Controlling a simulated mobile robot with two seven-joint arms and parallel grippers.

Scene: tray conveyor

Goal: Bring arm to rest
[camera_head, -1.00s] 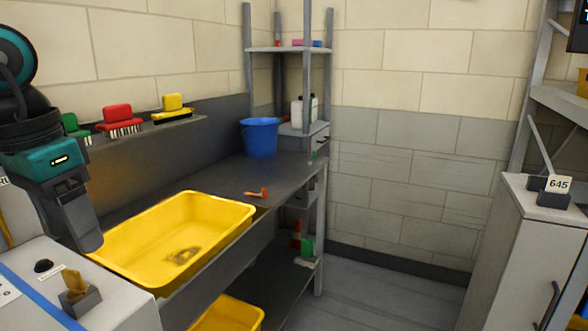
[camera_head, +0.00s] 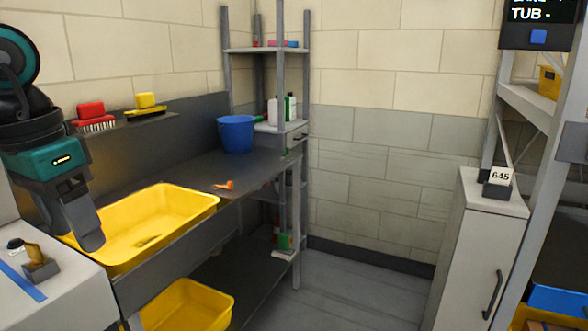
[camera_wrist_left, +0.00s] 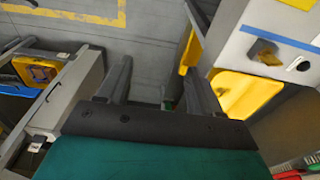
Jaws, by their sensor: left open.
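My left arm stands at the left edge of the head view, bent, with a teal wrist and dark fingers pointing down. Its gripper (camera_head: 90,238) shows in front of the left part of a yellow tub (camera_head: 177,200) set in the grey bench. In the left wrist view the two fingers of the gripper (camera_wrist_left: 160,85) are apart, with only grey floor between them, so it is open and empty. My right gripper is in neither view.
A grey-white cabinet top (camera_head: 60,285) with a blue strip lies close below the left gripper. A blue bucket (camera_head: 237,134) and an orange tool (camera_head: 225,185) are on the bench. A pale cabinet (camera_head: 465,255) marked 645 stands right. The floor (camera_head: 350,290) between is clear.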

